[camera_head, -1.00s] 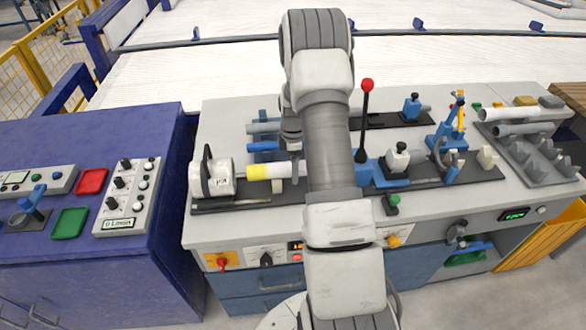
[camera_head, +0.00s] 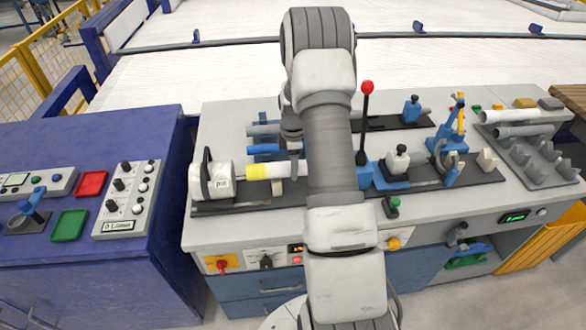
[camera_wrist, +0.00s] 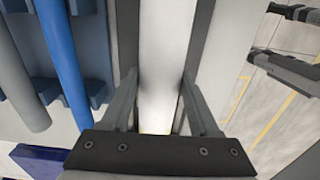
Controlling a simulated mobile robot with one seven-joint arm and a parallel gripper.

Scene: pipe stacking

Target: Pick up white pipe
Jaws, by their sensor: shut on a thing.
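The white pipe (camera_head: 280,170) lies level over the front dark plate of the machine bench. Its left part carries a yellow band beside the white drum-shaped holder (camera_head: 210,181), and its right part is hidden behind my arm. In the wrist view the white pipe (camera_wrist: 163,45) runs up the middle between my fingers. My gripper (camera_wrist: 157,102) is shut on the white pipe, one finger on each side. In the head view my gripper (camera_head: 294,163) reaches down onto the pipe just left of my forearm. I cannot tell whether the pipe is clear of its supports.
A blue pipe (camera_head: 262,149) and a grey pipe (camera_head: 262,130) lie behind. A red-knobbed lever (camera_head: 366,110) stands close on the right. A grey rack (camera_head: 535,160) with pipes is at far right. A blue control cabinet (camera_head: 85,240) stands on the left.

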